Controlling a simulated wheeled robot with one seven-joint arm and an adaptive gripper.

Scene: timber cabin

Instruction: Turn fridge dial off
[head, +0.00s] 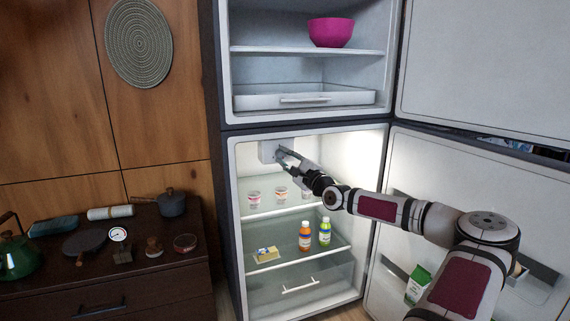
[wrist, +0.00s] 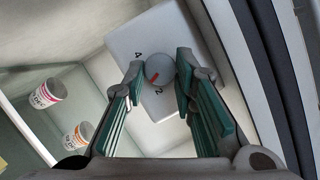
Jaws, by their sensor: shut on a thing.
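The fridge (head: 231,190) stands with both doors open. A pale control box (head: 267,151) is fixed at the upper left inside the lower compartment, and it also shows in the wrist view (wrist: 128,43). The round grey dial (wrist: 159,71) with a red mark is on this box, with the digits 4 and 2 visible beside it. My gripper (wrist: 160,75) has its two green-padded fingers on either side of the dial, shut on it. In the head view my gripper (head: 284,155) reaches into the lower compartment and hides the dial.
Several small cups (head: 254,196) stand on the shelf below the box. Orange (head: 305,236) and green (head: 325,231) bottles stand lower down. The open lower door (head: 410,165) is to the right, and a dark cabinet (head: 160,270) with kitchenware is to the left.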

